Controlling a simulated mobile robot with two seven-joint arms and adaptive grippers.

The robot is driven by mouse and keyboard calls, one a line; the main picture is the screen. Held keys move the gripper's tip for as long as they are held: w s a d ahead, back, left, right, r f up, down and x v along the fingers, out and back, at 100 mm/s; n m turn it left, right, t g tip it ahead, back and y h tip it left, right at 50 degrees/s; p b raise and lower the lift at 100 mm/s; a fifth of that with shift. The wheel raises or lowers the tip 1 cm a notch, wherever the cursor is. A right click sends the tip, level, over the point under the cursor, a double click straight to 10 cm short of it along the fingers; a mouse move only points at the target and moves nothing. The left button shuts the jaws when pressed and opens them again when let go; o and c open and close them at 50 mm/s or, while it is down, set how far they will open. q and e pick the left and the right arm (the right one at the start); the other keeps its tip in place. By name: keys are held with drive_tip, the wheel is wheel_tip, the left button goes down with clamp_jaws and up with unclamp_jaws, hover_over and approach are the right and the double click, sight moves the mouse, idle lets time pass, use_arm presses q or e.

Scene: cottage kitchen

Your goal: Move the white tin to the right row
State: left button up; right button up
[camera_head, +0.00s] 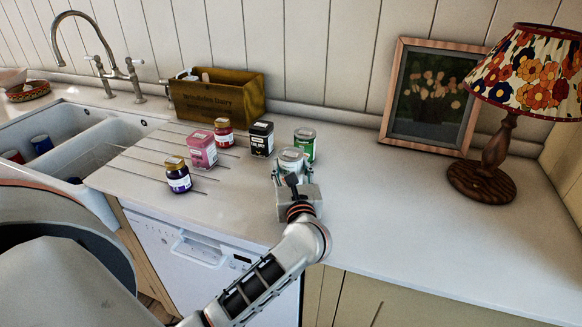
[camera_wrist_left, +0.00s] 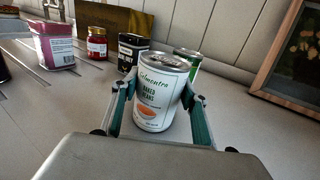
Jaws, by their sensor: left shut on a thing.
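The white tin (camera_head: 291,157) has a label reading baked beans and is upright between the fingers of my left gripper (camera_head: 292,174). In the left wrist view the tin (camera_wrist_left: 160,92) has a finger of the gripper (camera_wrist_left: 160,104) on each side, shut on it. I cannot tell whether its base touches the counter. A green tin (camera_head: 305,145) stands close behind it and a black tin (camera_head: 261,139) behind to the left. Further left, a red-labelled jar (camera_head: 224,133), a pink tin (camera_head: 202,150) and a dark purple jar (camera_head: 178,177) form a slanting line. My right gripper is out of view.
A wooden crate (camera_head: 215,100) stands at the wall behind the tins. The sink (camera_head: 75,140) is at the left. A framed picture (camera_head: 432,97) leans on the wall, with a lamp (camera_head: 490,150) beside it. The counter (camera_head: 400,215) is clear at the right and front right.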

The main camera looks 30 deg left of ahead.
use_arm(q)
drive_tip(key=o, duration=0.9)
drive_tip(key=shift+f, duration=0.2)
drive_tip(key=o, duration=0.5)
drive_tip(key=shift+r, duration=0.1)
drive_tip(key=shift+r, duration=0.25)
drive_tip(key=b+v, duration=0.1)
drive_tip(key=v, duration=1.1)
drive_tip(key=shift+f, duration=0.15)
